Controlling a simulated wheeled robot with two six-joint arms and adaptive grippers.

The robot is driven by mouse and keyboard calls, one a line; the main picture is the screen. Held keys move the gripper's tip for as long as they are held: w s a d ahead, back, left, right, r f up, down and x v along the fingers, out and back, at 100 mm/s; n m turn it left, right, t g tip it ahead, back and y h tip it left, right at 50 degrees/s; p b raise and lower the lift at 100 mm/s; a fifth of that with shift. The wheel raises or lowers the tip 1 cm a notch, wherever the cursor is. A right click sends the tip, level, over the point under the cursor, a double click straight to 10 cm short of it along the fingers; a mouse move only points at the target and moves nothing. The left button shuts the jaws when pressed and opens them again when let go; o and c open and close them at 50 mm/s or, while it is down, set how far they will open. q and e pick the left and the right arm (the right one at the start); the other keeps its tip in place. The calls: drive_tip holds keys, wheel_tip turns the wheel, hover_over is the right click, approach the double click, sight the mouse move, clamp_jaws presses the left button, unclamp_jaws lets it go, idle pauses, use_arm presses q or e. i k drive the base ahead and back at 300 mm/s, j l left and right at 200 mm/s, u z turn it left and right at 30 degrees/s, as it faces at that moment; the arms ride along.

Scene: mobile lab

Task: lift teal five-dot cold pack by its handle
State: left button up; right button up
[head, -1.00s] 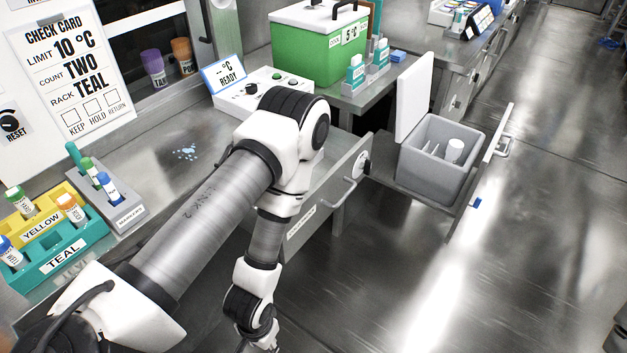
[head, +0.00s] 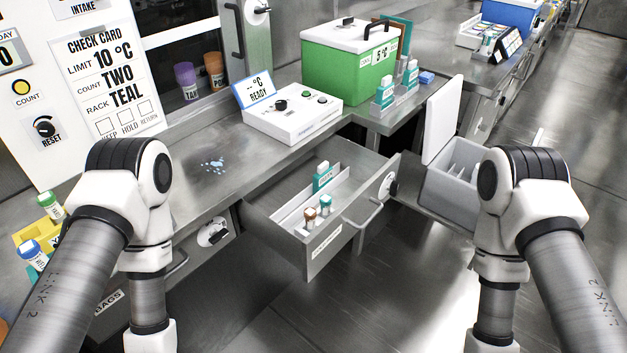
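A teal and white pack (head: 322,176) stands upright in the open drawer (head: 308,250), at its back. Two more teal and white packs, a nearer one (head: 386,91) and a farther one (head: 410,73), stand on the counter beside the green cooler. Their dots are too small to count, so I cannot tell which has five. My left arm comes down at the left and my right arm at the right. Both grippers are below the picture edge, hidden from view.
Two small capped vials, one brown-capped (head: 310,214) and one teal-capped (head: 325,201), stand in the drawer. A white reader box (head: 290,121) and the green cooler (head: 335,70) stand on the counter. An open grey bin (head: 450,192) is partly behind my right arm.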

sight(324, 175)
drive_tip(key=u, duration=0.3)
drive_tip(key=l+u, duration=0.25)
drive_tip(key=u, duration=0.15)
drive_tip(key=i+l+u, duration=0.1)
drive_tip(key=l+u, duration=0.45)
drive_tip(key=u, duration=0.2)
drive_tip(key=l+u, duration=0.25)
drive_tip(key=u, duration=0.15)
